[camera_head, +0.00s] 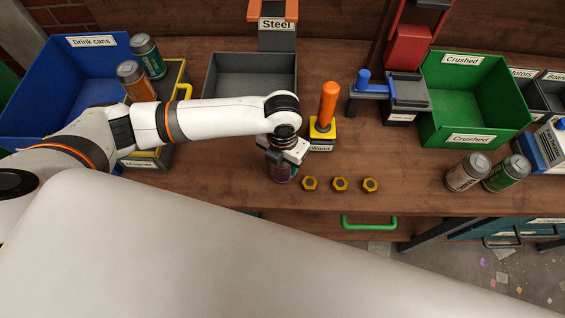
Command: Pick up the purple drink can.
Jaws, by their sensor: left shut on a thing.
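I cannot tell whether the can is touching the bench. My right gripper is not in view.
An orange-handled wand (328,103) stands close right of my left gripper. A grey bin (250,91) is behind, a blue bin (72,57) left, a green bin (474,138) right. Two cans (468,172) stand front right.

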